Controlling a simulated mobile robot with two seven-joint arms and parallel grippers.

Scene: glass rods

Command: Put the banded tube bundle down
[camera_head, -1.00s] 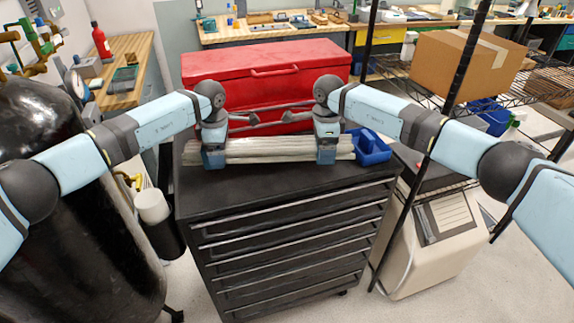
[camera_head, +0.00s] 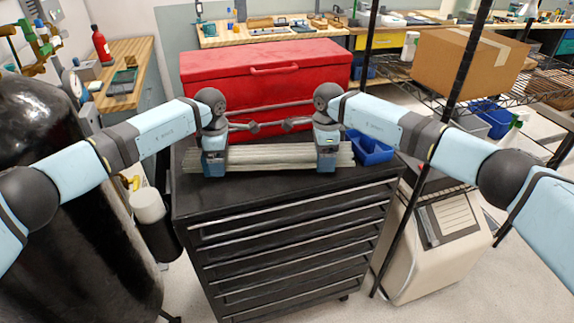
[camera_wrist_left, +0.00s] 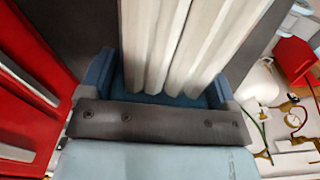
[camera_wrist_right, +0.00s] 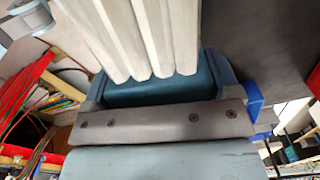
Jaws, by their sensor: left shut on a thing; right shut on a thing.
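The tube bundle (camera_head: 270,157) is a row of long pale tubes lying level, left to right, over the black cabinet top (camera_head: 275,188). My left gripper (camera_head: 214,162) is shut on it near its left end. My right gripper (camera_head: 326,158) is shut on it near its right end. The bundle also shows between the jaws in the left wrist view (camera_wrist_left: 160,45) and the right wrist view (camera_wrist_right: 140,35). I cannot tell whether its underside touches the cabinet top. No bands can be made out.
A red toolbox (camera_head: 265,72) stands behind the bundle. A blue bin (camera_head: 370,150) sits close to the bundle's right end. The cabinet top is clear in front. A black tank (camera_head: 70,200) stands at left and a dark shelf post (camera_head: 440,130) at right.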

